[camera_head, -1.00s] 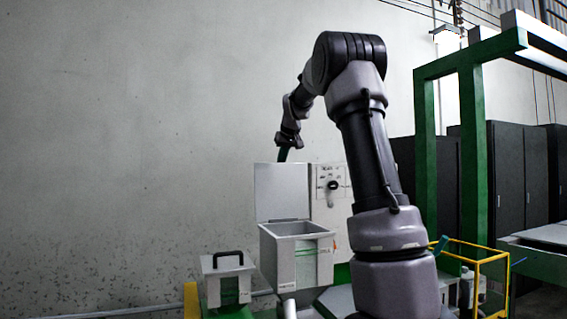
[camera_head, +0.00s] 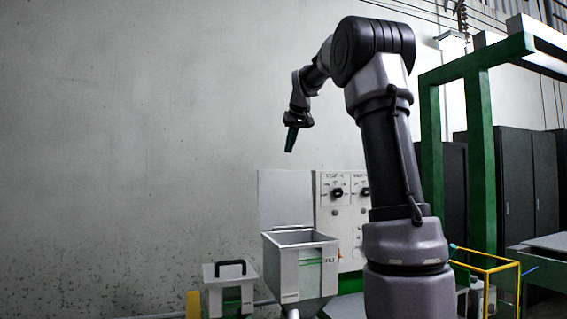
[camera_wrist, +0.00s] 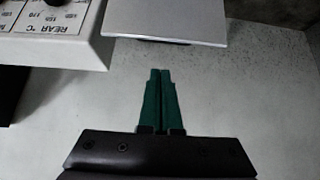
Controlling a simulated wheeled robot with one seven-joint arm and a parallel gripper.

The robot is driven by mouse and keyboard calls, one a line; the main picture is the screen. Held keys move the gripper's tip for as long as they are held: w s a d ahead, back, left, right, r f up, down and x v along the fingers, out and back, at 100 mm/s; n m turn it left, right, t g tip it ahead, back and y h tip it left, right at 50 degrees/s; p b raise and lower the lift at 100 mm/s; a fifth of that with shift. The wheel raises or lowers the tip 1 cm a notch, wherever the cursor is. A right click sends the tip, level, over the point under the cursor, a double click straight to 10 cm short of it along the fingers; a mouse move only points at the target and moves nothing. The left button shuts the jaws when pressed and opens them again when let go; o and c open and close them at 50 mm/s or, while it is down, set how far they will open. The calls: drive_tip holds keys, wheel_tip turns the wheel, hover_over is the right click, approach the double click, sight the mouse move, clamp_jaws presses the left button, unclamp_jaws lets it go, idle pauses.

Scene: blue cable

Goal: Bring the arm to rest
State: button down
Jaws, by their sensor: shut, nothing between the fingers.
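My arm stands raised at the right of the middle in the head view, bent at the top and reaching left. My gripper (camera_head: 291,140) hangs from its end, fingers pointing down, in the air above the hopper and its raised lid. In the wrist view the green fingers of my gripper (camera_wrist: 161,75) lie side by side, shut with nothing between them. No held object shows in either view.
An open grey hopper (camera_head: 300,268) with a raised lid (camera_head: 286,199) stands below my gripper. A control panel (camera_head: 342,215) with knobs is behind it. A lidded box (camera_head: 229,288) stands left. A green frame (camera_head: 480,150) and yellow rail (camera_head: 487,283) are right. The left wall side is free.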

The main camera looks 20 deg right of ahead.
drive_tip(key=shift+s+r, duration=0.15)
drive_tip(key=s+a+f+m, duration=0.1)
drive_tip(key=s+a+f, duration=0.2)
drive_tip(key=s+f, duration=0.4)
drive_tip(key=s+a+f+m+y, duration=0.1)
drive_tip(key=s+a+f, duration=0.3)
drive_tip(key=s, duration=1.2)
drive_tip(key=s+a+f+m+y, duration=0.1)
drive_tip(key=s+a+f+m, duration=0.1)
drive_tip(key=s+f, duration=0.8)
drive_tip(key=shift+s+a+g, duration=0.4)
drive_tip(key=shift+s+a, duration=0.45)
drive_tip(key=shift+a, duration=0.1)
